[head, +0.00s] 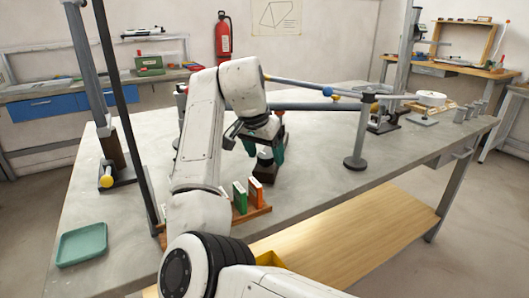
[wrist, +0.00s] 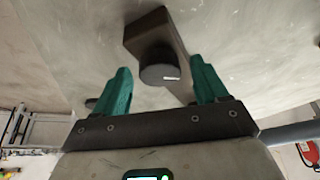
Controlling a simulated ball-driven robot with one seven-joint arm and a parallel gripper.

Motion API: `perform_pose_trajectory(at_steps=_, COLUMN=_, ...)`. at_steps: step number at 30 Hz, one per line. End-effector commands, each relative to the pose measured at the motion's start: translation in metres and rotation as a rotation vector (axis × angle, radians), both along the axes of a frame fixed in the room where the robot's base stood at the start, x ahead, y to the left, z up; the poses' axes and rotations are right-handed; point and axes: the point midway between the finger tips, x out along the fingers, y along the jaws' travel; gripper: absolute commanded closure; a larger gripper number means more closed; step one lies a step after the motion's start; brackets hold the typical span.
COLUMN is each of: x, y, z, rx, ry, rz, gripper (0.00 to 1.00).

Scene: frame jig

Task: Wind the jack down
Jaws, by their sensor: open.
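A dark block with a round grey knob (wrist: 160,68), which looks like the jack, shows in the wrist view; the knob has a short white mark on its face. In the head view the dark block (head: 264,173) sits on the grey bench, partly hidden by my gripper (head: 265,152). In the wrist view my gripper (wrist: 158,78) is open, its teal fingers on either side of the knob with a gap on each side. I cannot tell whether the knob lies fully between the fingertips or just beyond them.
A rack with green and orange items (head: 262,209) stands in front. A green tray (head: 82,245) lies at the left. The bench (head: 320,200) is bare at front right.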

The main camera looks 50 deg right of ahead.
Motion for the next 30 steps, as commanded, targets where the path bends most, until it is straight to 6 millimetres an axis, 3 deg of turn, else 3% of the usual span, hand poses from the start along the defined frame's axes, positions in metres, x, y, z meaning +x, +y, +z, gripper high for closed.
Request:
perform_pose_trajectory(at_steps=2, x=0.0000, y=0.0001, z=0.0002, rx=0.000, ry=0.000, rz=0.000, gripper=0.30)
perform_pose_trajectory(at_steps=18, x=-0.0001, y=0.0002, z=0.0006, rx=0.000, ry=0.000, rz=0.000, gripper=0.82)
perform_pose_trajectory(at_steps=30, x=-0.0012, y=-0.0002, z=0.0049, rx=-0.001, ry=0.001, rz=0.077, gripper=0.82)
